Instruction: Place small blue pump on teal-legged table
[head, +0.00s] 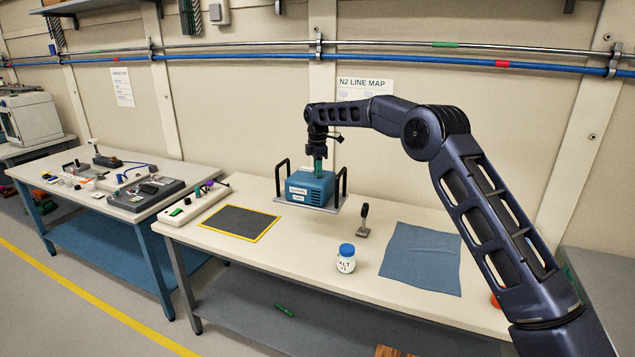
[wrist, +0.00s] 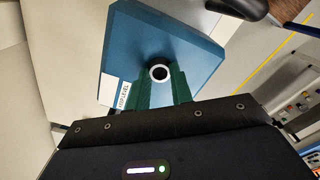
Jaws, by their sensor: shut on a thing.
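The small blue pump (head: 308,190) is a blue box with a white label, at the back of the near table. It also shows in the wrist view (wrist: 185,42) from above, with a dark round post with a pale ring on its top. My gripper (head: 318,168) points down over the pump, its green fingers shut on that post. The pump is at a grey plate with two black upright handles (head: 344,182); I cannot tell whether it touches the plate. The teal-legged table (head: 188,172) stands to the left, its top crowded with items.
The near table (head: 300,245) has grey legs and holds a yellow-edged dark mat (head: 238,222), a blue-lidded jar (head: 346,260), a small upright tool (head: 363,220) and a blue cloth (head: 421,258). A power strip (head: 190,205) lies at its left end. A grey box (head: 146,196) sits on the teal-legged table.

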